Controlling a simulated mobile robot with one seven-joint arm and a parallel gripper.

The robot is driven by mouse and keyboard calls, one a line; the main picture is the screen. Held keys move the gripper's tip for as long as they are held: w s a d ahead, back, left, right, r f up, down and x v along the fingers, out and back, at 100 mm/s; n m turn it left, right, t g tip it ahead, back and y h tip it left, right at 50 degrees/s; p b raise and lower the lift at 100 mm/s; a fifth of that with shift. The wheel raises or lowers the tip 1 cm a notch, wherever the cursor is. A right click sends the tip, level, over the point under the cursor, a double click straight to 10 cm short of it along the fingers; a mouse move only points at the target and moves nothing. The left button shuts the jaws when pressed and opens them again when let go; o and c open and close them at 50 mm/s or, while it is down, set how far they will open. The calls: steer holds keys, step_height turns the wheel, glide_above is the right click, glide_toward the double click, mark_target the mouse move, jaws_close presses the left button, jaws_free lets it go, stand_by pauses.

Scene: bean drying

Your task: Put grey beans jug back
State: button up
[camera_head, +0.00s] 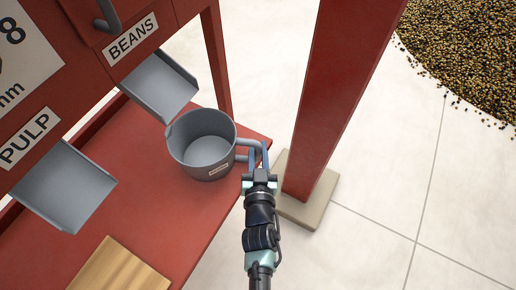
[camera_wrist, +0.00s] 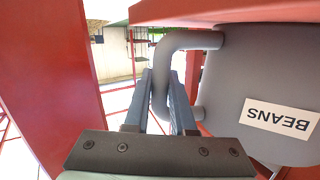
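The grey beans jug (camera_head: 206,152) is upright and looks empty. It is at the right edge of the red shelf (camera_head: 160,215), just in front of and below the BEANS chute (camera_head: 160,86). It appears to rest on the shelf. Its BEANS label shows upside down in the wrist view, where the jug (camera_wrist: 265,80) fills the right side. My gripper (camera_head: 258,158) is at the jug's handle on its right side. In the wrist view my gripper (camera_wrist: 162,82) has one finger on each side of the handle, closed against it.
A grey PULP chute (camera_head: 65,187) is at the left, with a wooden block (camera_head: 118,268) below it on the shelf. A red post (camera_head: 335,95) on a beige base stands just right of my gripper. Beans (camera_head: 470,45) are heaped on the pale floor at the upper right.

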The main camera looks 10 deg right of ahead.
steer(key=o, duration=0.4)
steer(key=shift+o, duration=0.2)
steer(key=shift+r, duration=0.1)
steer(key=s+a+r+p, duration=0.15)
steer(key=s+p, duration=0.45)
steer(key=s, duration=0.6)
steer(key=w+d+r+t+h, duration=0.1)
steer(key=w+d+r+t, duration=0.1)
steer(key=w+r, duration=0.65)
steer(key=w+d+r+t, duration=0.15)
steer(key=w+r, duration=0.25)
steer(key=r, duration=0.9)
step_height(320, 180, up, 16)
steer(key=w+t, duration=0.2)
steer(key=s+a+r+t, duration=0.1)
steer(key=s+r, duration=0.3)
steer(key=r, duration=0.6)
steer(key=s+a+r+n+t+y, duration=0.1)
steer(key=s+r, duration=0.4)
steer(key=r, duration=0.5)
steer(key=s+a+r+n+t+y, duration=0.1)
steer(key=s+a+r+t, duration=0.2)
steer(key=r, duration=0.7)
steer(key=shift+s+a+r, duration=0.25)
steer(key=shift+s+a, duration=0.4)
steer(key=shift+a, duration=0.05)
